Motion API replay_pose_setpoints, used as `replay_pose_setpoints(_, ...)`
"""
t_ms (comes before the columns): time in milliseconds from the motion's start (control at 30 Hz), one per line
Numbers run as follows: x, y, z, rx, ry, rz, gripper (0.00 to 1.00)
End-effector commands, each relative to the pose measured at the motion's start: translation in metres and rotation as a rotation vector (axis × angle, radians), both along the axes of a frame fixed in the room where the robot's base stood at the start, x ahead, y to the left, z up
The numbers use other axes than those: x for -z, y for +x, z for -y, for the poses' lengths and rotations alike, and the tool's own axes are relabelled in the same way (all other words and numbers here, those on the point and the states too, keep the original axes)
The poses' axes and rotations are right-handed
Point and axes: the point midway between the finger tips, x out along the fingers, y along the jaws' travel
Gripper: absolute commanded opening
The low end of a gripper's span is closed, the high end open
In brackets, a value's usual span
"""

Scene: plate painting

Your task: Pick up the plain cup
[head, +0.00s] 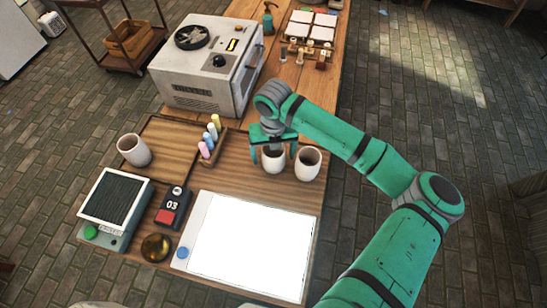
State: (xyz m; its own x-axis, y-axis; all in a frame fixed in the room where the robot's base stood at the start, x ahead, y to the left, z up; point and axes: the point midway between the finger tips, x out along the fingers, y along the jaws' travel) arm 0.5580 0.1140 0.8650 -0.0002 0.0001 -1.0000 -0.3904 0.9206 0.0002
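Three pale cups stand on the wooden table: a left cup (134,151), a middle cup (273,163) and a right cup (307,164). All three look plain and upright at this size, so I cannot tell which is the plain one. My gripper (272,150) points down over the middle cup, with a finger on each side of it. The left finger looks apart from the cup wall, so the gripper appears open. The gripper hides part of the middle cup's rim. The right cup stands close beside the right finger.
A rack of colored sticks (209,146) stands left of the gripper. A bulky grey machine (206,66) stands behind. A bright white panel (250,246), a red-and-black device (173,206), a dark-topped green device (113,205) and a brass bowl (156,247) fill the front.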

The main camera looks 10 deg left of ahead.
Motion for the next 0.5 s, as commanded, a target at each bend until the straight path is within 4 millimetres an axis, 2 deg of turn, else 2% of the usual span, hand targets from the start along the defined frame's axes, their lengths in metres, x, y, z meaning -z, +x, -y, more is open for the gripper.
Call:
replay_pose_setpoints(133, 0.0128, 0.0000, 0.0007, 0.002, 0.000, -0.001, 0.82)
replay_pose_setpoints(367, 0.0145, 0.0000, 0.0006, 0.002, 0.000, 0.000, 0.82)
replay_pose_setpoints(400, 0.0145, 0.0000, 0.0006, 0.002, 0.000, 0.000, 0.79)
replay_pose_setpoints(500, 0.0144, 0.0000, 0.0006, 0.002, 0.000, 0.000, 0.56)
